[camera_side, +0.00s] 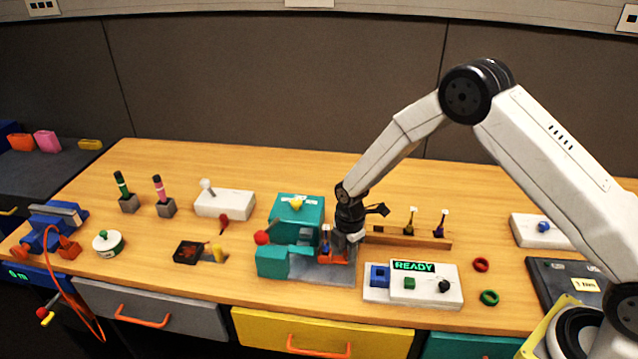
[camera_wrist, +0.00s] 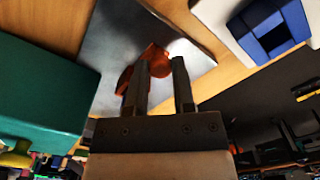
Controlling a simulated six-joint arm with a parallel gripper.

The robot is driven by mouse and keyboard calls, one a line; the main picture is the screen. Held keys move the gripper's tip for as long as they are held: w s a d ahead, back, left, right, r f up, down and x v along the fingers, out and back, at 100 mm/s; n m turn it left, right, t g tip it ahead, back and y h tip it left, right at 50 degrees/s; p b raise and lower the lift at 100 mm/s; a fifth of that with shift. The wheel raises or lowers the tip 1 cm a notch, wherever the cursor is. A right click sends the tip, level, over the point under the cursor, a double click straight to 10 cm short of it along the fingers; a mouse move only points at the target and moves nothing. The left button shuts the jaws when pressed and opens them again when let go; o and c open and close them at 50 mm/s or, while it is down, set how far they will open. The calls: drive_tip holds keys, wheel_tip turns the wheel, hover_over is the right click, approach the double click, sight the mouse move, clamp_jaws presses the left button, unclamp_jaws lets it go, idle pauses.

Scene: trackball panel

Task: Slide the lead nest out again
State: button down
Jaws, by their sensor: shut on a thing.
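The lead nest appears to be the orange-red piece (camera_side: 335,258) on a grey metal plate (camera_side: 318,273), just right of the teal machine (camera_side: 311,208). In the wrist view the orange-red nest (camera_wrist: 155,58) shows a rounded part between my fingertips. My gripper (camera_side: 343,243) points down over it; in the wrist view my gripper (camera_wrist: 162,66) is shut on that part. The grey plate (camera_wrist: 110,50) lies beneath, with the teal machine body (camera_wrist: 40,85) to the left. My fingers hide part of the nest, so what sits in it is unclear.
A white panel (camera_side: 452,291) with a READY display and a blue socket (camera_side: 379,276) stands close on the right. A wooden rack (camera_side: 410,239) with small tools is behind it. A red ball knob (camera_side: 262,238) sticks out at the machine's left. Red and green rings lie farther right.

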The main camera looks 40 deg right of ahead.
drive_tip(key=shift+s+d, duration=1.55)
drive_tip(key=shift+d, duration=0.1)
drive_tip(key=shift+c, duration=2.3)
unclamp_jaws()
drive_tip(key=shift+s, duration=0.1)
drive_tip(key=shift+a+r, duration=0.1)
drive_tip(key=shift+r, duration=0.55)
wheel_tip(320, 180, up, 7)
drive_tip(key=shift+f, duration=0.15)
